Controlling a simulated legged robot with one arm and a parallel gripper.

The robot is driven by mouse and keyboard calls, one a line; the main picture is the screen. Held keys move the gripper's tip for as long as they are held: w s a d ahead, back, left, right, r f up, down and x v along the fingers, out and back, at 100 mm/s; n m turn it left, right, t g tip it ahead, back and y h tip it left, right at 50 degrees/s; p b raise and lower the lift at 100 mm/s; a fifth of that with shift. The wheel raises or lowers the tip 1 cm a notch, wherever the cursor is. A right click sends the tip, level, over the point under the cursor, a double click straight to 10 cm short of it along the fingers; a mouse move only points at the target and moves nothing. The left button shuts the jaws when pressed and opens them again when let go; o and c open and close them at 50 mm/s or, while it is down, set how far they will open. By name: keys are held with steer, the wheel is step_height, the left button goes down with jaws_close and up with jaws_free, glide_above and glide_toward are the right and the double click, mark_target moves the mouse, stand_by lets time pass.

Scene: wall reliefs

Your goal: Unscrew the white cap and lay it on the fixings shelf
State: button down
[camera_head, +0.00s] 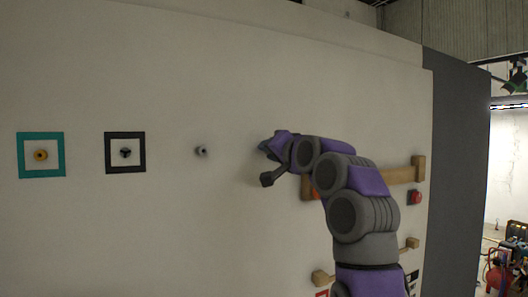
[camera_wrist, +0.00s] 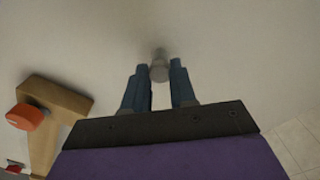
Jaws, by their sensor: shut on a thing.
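My gripper (camera_wrist: 158,68) is shut on a small pale cylinder, seemingly the white cap (camera_wrist: 159,73), between its two blue fingertips in the wrist view. A narrower grey piece shows just past it, against the wall; I cannot tell whether the cap is still on it. In the head view my gripper (camera_head: 266,160) is at the wall, and the cap is hidden there. A wooden shelf (camera_head: 405,175) is on the wall to the right, partly behind my arm. A lower wooden bar (camera_head: 322,277) is also partly hidden. I cannot tell which is the fixings shelf.
A grey-white knob (camera_head: 201,151), a black square frame (camera_head: 108,153) and a teal square frame (camera_head: 42,135) are on the wall at left. A red knob (camera_head: 415,197) is below the shelf. An orange-red knob (camera_wrist: 25,116) is beside wood in the wrist view.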

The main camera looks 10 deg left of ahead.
steer(key=shift+r, duration=0.15)
steer(key=n, duration=0.5)
steer(key=c, duration=1.1)
jaws_free()
steer(key=shift+s+d, duration=0.1)
steer(key=shift+c, duration=0.2)
steer(key=m+b, duration=0.1)
steer(key=m, duration=0.4)
